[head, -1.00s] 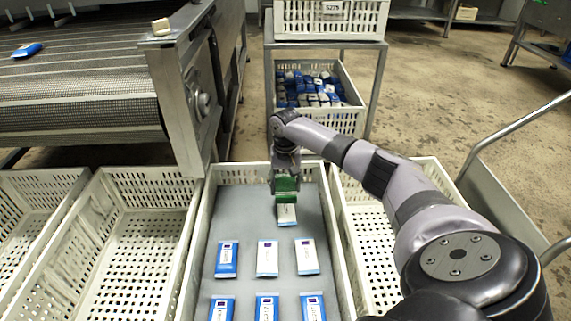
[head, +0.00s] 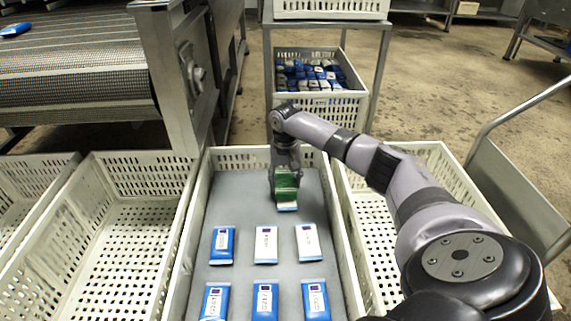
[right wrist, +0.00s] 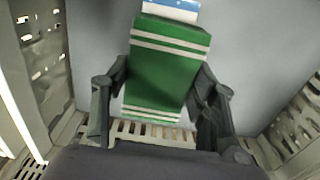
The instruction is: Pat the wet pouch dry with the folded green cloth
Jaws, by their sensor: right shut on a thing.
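My right gripper (head: 286,178) is shut on the folded green cloth (head: 287,182) in the head view, over the far part of the middle crate. The cloth also shows in the right wrist view (right wrist: 165,70), green with pale stripes, between the two fingers (right wrist: 160,100). The pouch (head: 287,206) lies under the cloth; only its near end shows. In the right wrist view a white and blue end of the pouch (right wrist: 172,9) shows beyond the cloth. Whether the cloth presses on the pouch cannot be told. My left gripper is not in view.
Several blue and white pouches (head: 266,244) lie in rows on the grey liner (head: 230,190) of the crate. Empty white crates stand left (head: 130,240) and right (head: 375,235). A conveyor (head: 70,85) is at the upper left, and a crate of pouches (head: 320,103) sits on the rack behind.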

